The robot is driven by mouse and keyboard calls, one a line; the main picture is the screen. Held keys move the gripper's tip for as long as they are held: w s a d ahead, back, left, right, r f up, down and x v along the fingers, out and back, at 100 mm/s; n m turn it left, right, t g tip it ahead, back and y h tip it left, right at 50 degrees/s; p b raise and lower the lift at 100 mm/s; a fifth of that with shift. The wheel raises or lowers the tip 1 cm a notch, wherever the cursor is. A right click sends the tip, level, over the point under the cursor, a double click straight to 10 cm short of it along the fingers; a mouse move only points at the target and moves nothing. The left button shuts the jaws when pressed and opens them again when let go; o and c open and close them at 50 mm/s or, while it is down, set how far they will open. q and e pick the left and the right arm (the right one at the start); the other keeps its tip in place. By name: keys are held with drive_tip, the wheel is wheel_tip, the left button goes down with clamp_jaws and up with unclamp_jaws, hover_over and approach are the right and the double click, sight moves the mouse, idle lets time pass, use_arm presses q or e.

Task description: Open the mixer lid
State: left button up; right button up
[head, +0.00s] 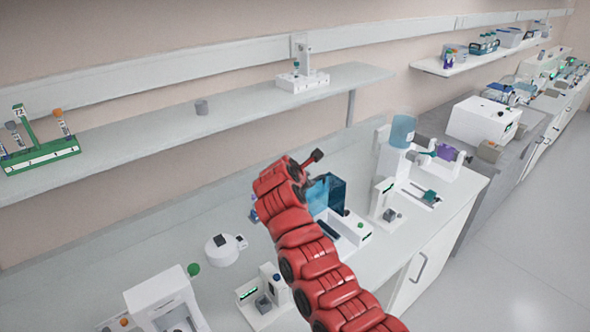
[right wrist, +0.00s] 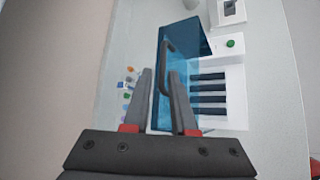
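The mixer (head: 352,229) is a white box on the bench, with a green knob and dark slots that show in the right wrist view (right wrist: 232,80). Its see-through blue lid (head: 335,190) stands raised at the back edge, leaving the slots uncovered. In the right wrist view, the lid (right wrist: 182,45) carries a dark bar handle (right wrist: 166,62). My right gripper (right wrist: 160,72) is at the lid with its fingers apart, and the handle runs between them, close to the right finger. Whether they touch is unclear. In the head view, my red right arm partly hides this gripper. My left gripper is out of view.
A white device with a screen (head: 383,200) stands right of the mixer. A round white device (head: 222,249) is to the left, and another small device (head: 262,300) in front. A wall shelf (head: 150,135) runs above the bench.

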drive_tip(key=p+v, duration=0.3)
drive_tip(key=v, duration=0.9)
drive_tip(key=shift+s, duration=0.2)
